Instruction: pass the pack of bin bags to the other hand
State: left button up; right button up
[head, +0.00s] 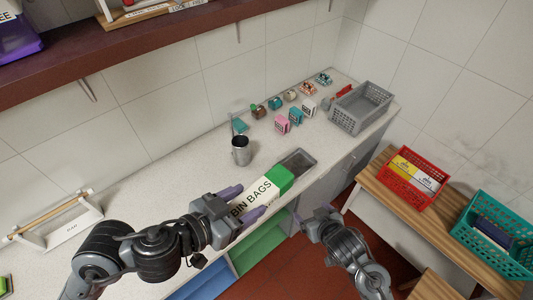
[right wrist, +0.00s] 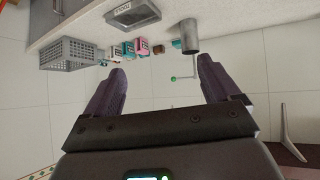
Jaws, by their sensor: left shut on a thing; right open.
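The pack of bin bags (head: 264,192) is a long box, white with black lettering and a green far end. In the head view it is at the front edge of the counter, pointing away to the upper right. My left gripper (head: 244,203) is shut on its near part, one purple finger on each side. Whether the pack touches the counter is unclear. My right gripper (head: 314,212) is to the right of the pack, apart from it, beyond the counter's front edge. It is open and empty in the right wrist view (right wrist: 162,78), where the pack does not show.
A metal cup (head: 240,152) and a dark shallow tray (head: 297,159) stand on the counter near the pack. Several small boxes and a grey basket (head: 361,108) are farther back. A red basket (head: 412,178) and a teal basket (head: 492,235) sit on a wooden bench at right.

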jog(key=w+a+r+n+y, duration=0.3)
jog(key=w+a+r, duration=0.1)
jog(key=w+r, duration=0.5)
jog(key=w+a+r+n+y, duration=0.2)
jog(key=w+a+r+y, duration=0.2)
jog(key=w+r, duration=0.55)
jog(key=s+a+r+n+g+y, duration=0.1)
jog(key=s+a+r+n+g, duration=0.3)
jog(key=s+a+r+n, duration=0.4)
jog(key=s+a+r+n+g+y, duration=0.1)
jog(key=s+a+r+n+g, duration=0.35)
jog(key=a, duration=0.55)
jog(key=n+h, duration=0.6)
jog(key=h, duration=0.6)
send_over(267, 182)
jog(key=a, duration=0.1)
jog(key=shift+a+f+m+g, duration=0.1)
jog(key=shift+f+m+g, duration=0.2)
jog(key=shift+f, duration=0.65)
jog(key=shift+d, duration=0.4)
jog(key=shift+d+f, duration=0.25)
jog(key=shift+f, duration=0.2)
notch_tip(267, 182, down, 11)
jog(key=shift+r, duration=0.1)
